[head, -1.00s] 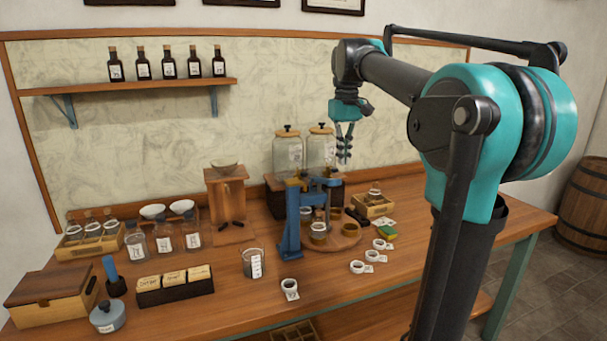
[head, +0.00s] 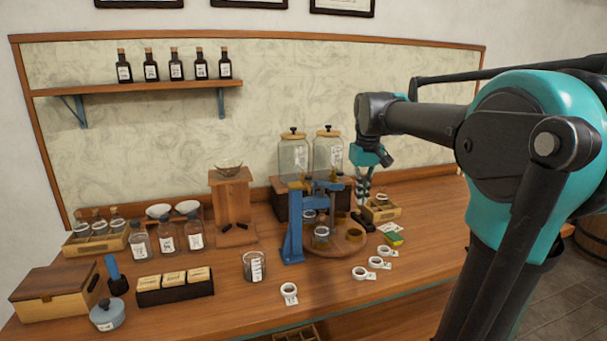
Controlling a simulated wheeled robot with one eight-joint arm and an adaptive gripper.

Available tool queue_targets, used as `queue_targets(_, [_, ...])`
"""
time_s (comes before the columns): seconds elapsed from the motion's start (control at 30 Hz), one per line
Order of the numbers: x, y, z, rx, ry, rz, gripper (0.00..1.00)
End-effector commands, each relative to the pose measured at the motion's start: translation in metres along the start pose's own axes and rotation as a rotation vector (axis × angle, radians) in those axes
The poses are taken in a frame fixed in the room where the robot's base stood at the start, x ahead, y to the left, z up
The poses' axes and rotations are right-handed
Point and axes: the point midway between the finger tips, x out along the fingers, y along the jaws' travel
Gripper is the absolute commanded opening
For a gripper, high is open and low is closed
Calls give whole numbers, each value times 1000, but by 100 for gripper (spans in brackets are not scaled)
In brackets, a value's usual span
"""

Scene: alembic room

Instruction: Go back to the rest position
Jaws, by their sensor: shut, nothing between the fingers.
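My gripper (head: 363,203) is at the right in the head view, pointing down from my raised arm. Its fingers are shut with nothing between them. It appears just right of the blue press stand and the glass jars, in front of or above the small wooden crate (head: 392,211); I cannot tell its exact height over the table (head: 430,225). Part of the crate is hidden behind the fingers.
A blue stand (head: 293,228) with a round wooden base and two lidded jars (head: 293,158) are left of the gripper. A shelf (head: 150,88) holds several bottles. White rings (head: 289,290) lie near the front edge. The table's right side is largely clear.

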Motion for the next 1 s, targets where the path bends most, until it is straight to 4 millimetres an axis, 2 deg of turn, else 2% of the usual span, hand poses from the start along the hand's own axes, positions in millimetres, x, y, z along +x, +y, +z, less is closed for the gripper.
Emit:
queue_targets(0.17, [68, 0, 38, 53, 62, 11, 0])
queue_targets(0.3, [131, -3, 85, 108, 126, 20, 0])
queue_targets(0.5, [207, -13, 159, 180, 210, 30, 0])
queue_targets(0.6, [231, -17, 188, 207, 241, 33, 0])
queue_targets(0.73, [248, -21, 212, 226, 266, 35, 0])
queue_targets(1.0, [253, -22, 218, 232, 273, 35, 0])
